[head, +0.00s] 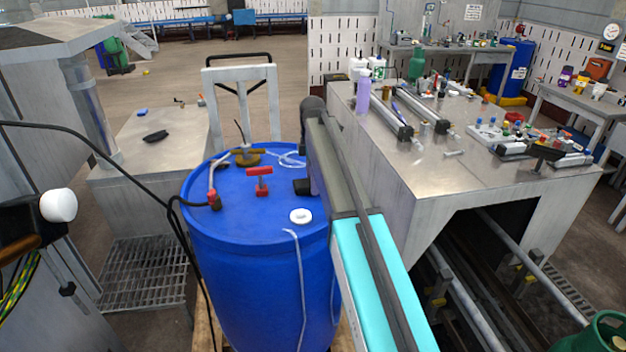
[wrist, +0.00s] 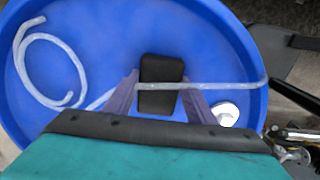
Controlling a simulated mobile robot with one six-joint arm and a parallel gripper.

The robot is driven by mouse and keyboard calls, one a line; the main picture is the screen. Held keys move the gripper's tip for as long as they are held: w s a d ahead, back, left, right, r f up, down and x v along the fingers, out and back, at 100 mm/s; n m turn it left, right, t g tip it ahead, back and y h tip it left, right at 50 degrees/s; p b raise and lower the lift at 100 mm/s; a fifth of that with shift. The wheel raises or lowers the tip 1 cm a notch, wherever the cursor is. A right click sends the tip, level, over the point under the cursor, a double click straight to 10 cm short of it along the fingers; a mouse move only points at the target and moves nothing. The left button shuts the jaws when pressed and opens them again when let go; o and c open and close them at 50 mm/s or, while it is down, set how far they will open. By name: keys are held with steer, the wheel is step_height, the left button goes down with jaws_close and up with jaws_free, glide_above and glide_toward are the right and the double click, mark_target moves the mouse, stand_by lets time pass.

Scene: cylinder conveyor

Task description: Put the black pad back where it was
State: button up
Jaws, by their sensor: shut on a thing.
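My gripper (wrist: 162,96) is shut on the black pad (wrist: 162,68), with one purple-grey finger on each side. The pad is a small dark block with rounded corners. It is over the lid of the blue drum; whether it touches the lid I cannot tell. A clear hose (wrist: 222,86) crosses the pad in the wrist view. In the head view the pad (head: 302,187) shows as a dark patch at the left edge of my arm, which hides much of the gripper.
The blue drum (head: 262,268) carries a red-handled fitting (head: 259,180), a white cap (head: 300,216) and a brass fitting (head: 248,158). A metal bench (head: 470,135) with tools and cylinders stands right. A low bench (head: 150,170) holding a black item (head: 155,136) stands left.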

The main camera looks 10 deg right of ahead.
steer(key=shift+f, duration=0.1)
steer(key=o, duration=0.9)
steer(key=shift+o, duration=0.2)
step_height(320, 180, up, 12)
steer(key=b, duration=0.3)
stand_by(0.7)
